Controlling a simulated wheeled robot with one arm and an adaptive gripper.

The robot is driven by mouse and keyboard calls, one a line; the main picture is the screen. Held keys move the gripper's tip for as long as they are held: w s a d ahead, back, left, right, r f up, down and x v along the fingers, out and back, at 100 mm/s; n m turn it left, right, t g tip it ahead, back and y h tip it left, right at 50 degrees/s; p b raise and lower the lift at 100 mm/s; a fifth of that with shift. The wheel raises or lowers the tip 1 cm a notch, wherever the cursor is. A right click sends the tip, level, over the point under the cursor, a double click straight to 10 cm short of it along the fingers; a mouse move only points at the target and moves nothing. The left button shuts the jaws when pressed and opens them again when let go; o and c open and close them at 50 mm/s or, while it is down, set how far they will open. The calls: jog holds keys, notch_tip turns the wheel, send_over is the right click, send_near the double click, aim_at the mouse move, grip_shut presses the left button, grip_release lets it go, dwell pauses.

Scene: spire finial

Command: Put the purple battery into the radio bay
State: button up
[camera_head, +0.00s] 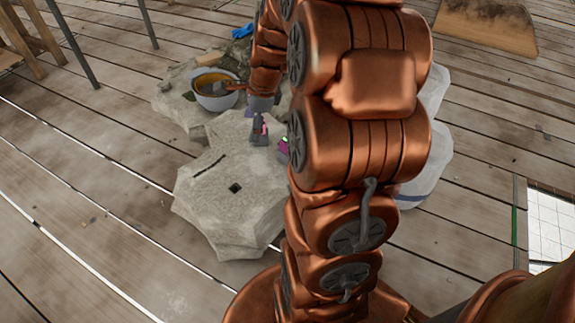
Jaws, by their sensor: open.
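My gripper (260,137) points down just above the far right part of a pale stone slab, its jaws open. A small pink-purple piece (265,128) shows at its fingers; I cannot tell whether it lies between them or behind them. A second magenta thing with a small green spot (284,146) sits just right of the gripper, partly hidden by my arm. I cannot tell which of the two is the purple battery. No radio bay can be made out; my arm covers the area to the right.
The stone slab (215,215) has a small square hole (235,188) and a dark slot (208,166). A bowl (217,101) stands behind it, with a blue item (243,31) farther back. A whitish container (427,170) shows right of my arm. Plank floor is free at left.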

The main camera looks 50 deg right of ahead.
jog(key=w+d+f+m+b, duration=0.2)
jog(key=d+f+m+b, duration=0.2)
jog(key=d+f, duration=0.35)
jog(key=m+t+h+b, duration=0.1)
jog(key=m+t+b, duration=0.1)
jog(key=m+b, duration=0.45)
send_over(288, 142)
jog(key=s, duration=0.3)
notch_tip(288, 142, down, 10)
jog(key=shift+w+d+f+m+h+b, duration=0.15)
jog(key=shift+f+m, duration=0.05)
jog(key=shift+f, duration=0.3)
jog(key=shift+w+d+f+m+h+b, duration=0.1)
jog(key=shift+w+f+m+h+b, duration=0.05)
jog(key=shift+f, duration=0.35)
jog(key=b+x, duration=0.1)
jog(key=x, duration=0.1)
jog(key=b+x, duration=0.2)
jog(key=x, duration=0.1)
jog(key=shift+w+a, duration=0.15)
jog(key=shift+w, duration=0.25)
jog(key=shift+c, duration=0.2)
grip_shut()
jog(key=shift+r, duration=0.1)
